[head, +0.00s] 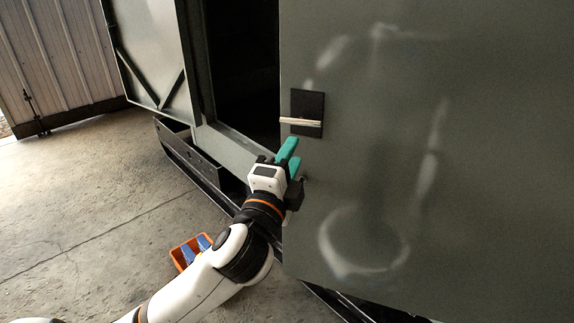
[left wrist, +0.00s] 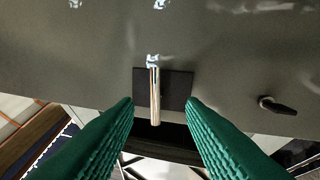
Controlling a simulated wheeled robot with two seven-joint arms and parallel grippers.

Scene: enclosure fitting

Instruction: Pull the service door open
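The service door is a large grey-green panel (head: 400,120) filling the right of the head view, its left edge beside a dark opening. Its pale bar handle (head: 299,122) sits on a black plate (head: 313,102) near that edge. My left gripper (head: 295,150) is just below the handle, with its teal fingers apart and empty. In the left wrist view the handle (left wrist: 154,95) lies ahead, between the lines of the open fingers (left wrist: 158,104), and no contact shows. The door panel (left wrist: 100,50) spans the top there. My right gripper is not in view.
A second, braced door leaf (head: 155,50) stands open at the left of the dark opening (head: 245,65). An orange bin (head: 180,258) with blue items sits on the floor near my left arm. A black lever (left wrist: 278,106) is right of the handle. Concrete floor (head: 80,200) is clear at left.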

